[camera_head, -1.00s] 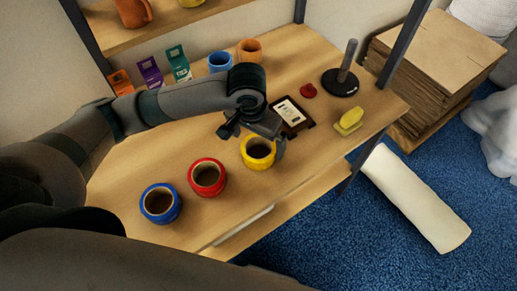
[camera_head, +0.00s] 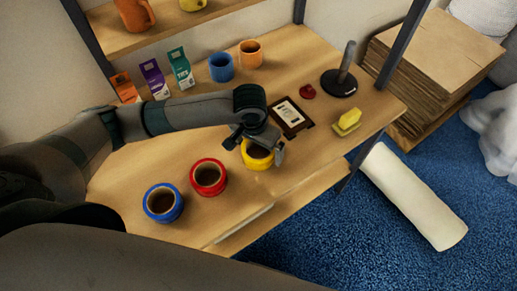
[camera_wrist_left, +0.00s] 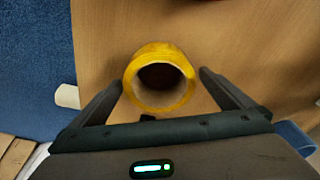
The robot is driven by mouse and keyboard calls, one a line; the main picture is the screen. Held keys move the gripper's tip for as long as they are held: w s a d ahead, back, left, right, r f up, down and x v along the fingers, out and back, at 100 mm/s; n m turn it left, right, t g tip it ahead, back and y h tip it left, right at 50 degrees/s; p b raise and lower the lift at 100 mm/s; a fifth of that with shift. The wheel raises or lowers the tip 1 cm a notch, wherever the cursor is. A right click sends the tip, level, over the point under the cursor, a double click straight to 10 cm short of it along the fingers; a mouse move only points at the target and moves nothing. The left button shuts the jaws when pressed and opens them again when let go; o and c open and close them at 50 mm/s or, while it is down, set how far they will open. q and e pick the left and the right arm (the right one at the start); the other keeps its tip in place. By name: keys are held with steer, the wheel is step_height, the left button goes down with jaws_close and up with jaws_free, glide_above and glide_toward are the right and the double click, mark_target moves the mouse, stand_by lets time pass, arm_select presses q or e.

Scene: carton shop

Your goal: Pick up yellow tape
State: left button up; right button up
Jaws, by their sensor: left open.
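The yellow tape (camera_head: 257,158) is a roll lying flat on the wooden table, near its front edge. In the left wrist view the yellow tape (camera_wrist_left: 159,77) shows its open core, between the two spread fingers. My left gripper (camera_head: 258,140) is open just above the tape; in the wrist view its fingertips (camera_wrist_left: 158,77) are on either side of the roll. I cannot tell whether they touch it. My right gripper does not show.
A red tape roll (camera_head: 208,177) and a blue one (camera_head: 163,203) stand to the left. A framed card (camera_head: 291,116), yellow stapler-like object (camera_head: 347,121) and black stand (camera_head: 340,82) are to the right. Cartons (camera_head: 155,79) and cups (camera_head: 221,67) stand behind my arm.

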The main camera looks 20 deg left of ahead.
arm_select(q)
steer(key=shift+f, duration=0.15)
stand_by(0.3)
steer(key=c, duration=1.2)
steer(key=shift+r, duration=0.2)
